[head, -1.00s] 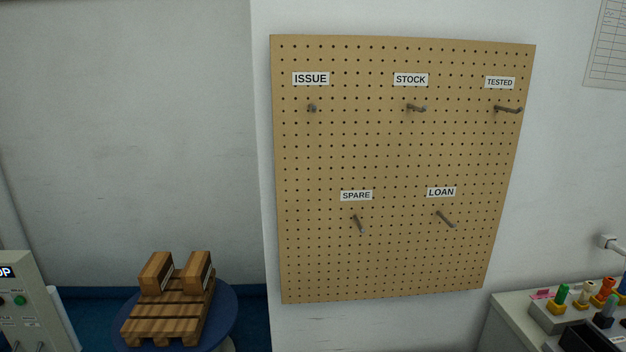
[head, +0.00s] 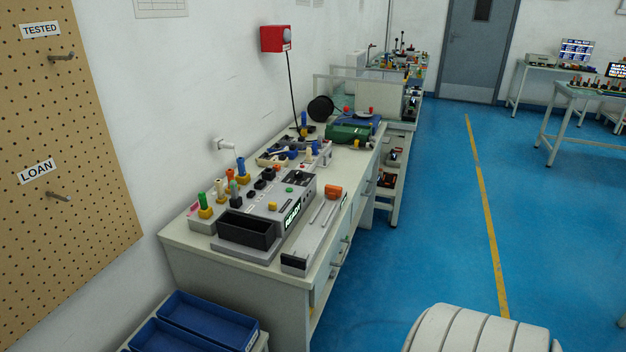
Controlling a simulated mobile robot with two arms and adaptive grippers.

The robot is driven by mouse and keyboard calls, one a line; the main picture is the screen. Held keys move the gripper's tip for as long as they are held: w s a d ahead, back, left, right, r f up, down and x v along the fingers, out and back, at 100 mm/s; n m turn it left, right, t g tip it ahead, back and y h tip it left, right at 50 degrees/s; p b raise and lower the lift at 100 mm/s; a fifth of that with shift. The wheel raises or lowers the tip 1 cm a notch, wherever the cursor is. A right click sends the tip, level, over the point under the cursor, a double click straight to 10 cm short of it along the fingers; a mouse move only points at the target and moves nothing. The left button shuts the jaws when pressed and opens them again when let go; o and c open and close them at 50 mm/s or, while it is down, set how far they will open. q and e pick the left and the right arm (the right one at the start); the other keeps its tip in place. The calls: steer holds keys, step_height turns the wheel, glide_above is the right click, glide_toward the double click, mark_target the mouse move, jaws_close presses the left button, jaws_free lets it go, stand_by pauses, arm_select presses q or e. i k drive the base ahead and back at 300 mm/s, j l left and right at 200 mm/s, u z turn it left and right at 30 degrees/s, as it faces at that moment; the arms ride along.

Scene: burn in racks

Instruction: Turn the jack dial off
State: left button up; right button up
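I cannot pick out a dial labelled jack in the head view; the labels on the bench gear are too small to read. A grey device (head: 266,213) with a lit READY display, a black tray and small coloured buttons stands on the near workbench (head: 181,239). Beside it lies a long light-grey unit (head: 309,246) with two rods and an orange part (head: 333,192) at its far end. Behind the grey device is a row of coloured plugs or knobs (head: 230,176). Neither of my grippers is in view.
A pegboard (head: 90,170) hangs at left. Blue bins (head: 208,318) stand low before the bench. A green device (head: 348,134) sits farther along it. A red box (head: 277,39) is on the wall. Blue floor (head: 420,220) right of the bench is open. More tables stand farther back.

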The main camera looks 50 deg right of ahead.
mark_target(299, 175)
steer(key=z, duration=1.35)
steer(key=u, duration=0.3)
